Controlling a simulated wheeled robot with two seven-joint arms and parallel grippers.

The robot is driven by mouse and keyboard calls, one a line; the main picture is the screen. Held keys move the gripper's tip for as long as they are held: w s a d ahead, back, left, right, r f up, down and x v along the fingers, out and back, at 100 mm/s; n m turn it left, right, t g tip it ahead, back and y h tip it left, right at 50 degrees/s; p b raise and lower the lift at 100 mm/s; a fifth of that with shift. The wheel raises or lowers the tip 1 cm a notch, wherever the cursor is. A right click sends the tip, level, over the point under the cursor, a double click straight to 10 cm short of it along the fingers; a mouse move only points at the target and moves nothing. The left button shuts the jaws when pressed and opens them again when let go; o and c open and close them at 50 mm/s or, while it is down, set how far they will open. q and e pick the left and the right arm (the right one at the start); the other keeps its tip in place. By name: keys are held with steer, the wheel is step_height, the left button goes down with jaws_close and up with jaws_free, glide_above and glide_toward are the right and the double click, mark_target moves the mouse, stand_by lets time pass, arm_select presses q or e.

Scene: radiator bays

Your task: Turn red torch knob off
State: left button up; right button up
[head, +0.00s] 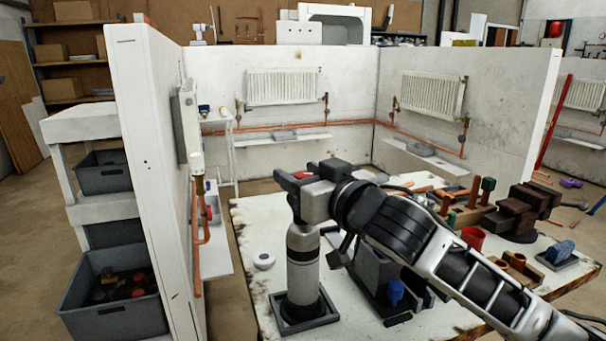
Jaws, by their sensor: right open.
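The torch (303,258) is a grey cylinder standing upright in a dark square holder on the white worktable. A small red part at its top, which looks like the red knob (302,174), shows beside my gripper's dark fingers. My right gripper (312,176) reaches in from the right at the torch's top, with its fingers open around or beside the red part. I cannot tell whether they touch it. The gripper hides most of the torch head and nozzle. My left gripper is out of view.
A white partition (150,160) stands at the left. The tabletop left of the torch is mostly clear.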

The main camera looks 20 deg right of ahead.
steer(key=shift+c, duration=0.3)
steer(key=c, duration=0.9)
